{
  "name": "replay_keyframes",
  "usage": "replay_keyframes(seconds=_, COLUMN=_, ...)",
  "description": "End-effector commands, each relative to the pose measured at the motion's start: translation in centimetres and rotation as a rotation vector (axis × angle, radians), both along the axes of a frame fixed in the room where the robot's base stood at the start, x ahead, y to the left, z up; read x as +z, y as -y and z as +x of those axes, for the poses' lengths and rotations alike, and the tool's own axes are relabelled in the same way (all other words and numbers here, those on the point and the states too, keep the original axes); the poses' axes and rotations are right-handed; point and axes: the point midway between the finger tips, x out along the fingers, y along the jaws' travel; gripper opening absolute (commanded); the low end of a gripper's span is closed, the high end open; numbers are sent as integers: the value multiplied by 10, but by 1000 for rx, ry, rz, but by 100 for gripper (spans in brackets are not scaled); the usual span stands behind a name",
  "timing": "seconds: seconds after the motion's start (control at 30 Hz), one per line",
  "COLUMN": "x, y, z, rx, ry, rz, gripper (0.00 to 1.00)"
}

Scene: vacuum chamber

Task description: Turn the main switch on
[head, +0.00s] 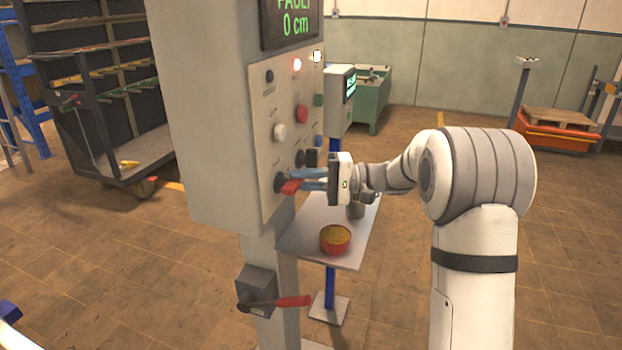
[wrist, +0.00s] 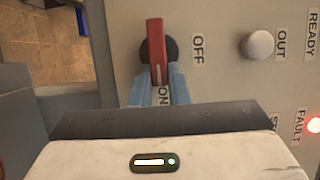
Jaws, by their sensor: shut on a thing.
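The main switch is a red handle on a round black base, on the grey panel. In the wrist view the red handle (wrist: 156,45) lies lengthwise up the picture, its white-marked end at the ON label and the OFF label to its right. It also shows in the head view as the red handle (head: 291,187) low on the panel. My gripper (wrist: 160,88) is shut on the marked end, a blue finger on each side; the fingertips partly cover the ON label. My gripper also shows in the head view (head: 303,180), reaching in from the right.
The control cabinet (head: 205,110) has a display reading FAULT, 0 cm, and a lit red lamp (head: 297,65). Several buttons sit above the switch. A red-handled lever (head: 290,302) is lower on the post. A small shelf (head: 310,243) with an orange bowl (head: 335,238) is below my gripper.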

Motion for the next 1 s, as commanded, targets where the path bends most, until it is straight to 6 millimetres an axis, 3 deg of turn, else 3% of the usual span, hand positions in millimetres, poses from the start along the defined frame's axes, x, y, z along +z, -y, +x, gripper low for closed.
replay_keyframes(seconds=0.4, x=0, y=-6, z=-2, rx=10, ry=-8, rz=4, gripper=0)
replay_keyframes(seconds=0.43, x=0, y=-6, z=-2, rx=10, ry=-8, rz=4, gripper=16)
replay_keyframes(seconds=0.7, x=0, y=-5, z=-2, rx=9, ry=-7, rz=3, gripper=36)
replay_keyframes(seconds=1.0, x=0, y=1, z=-1, rx=5, ry=-6, rz=3, gripper=36)
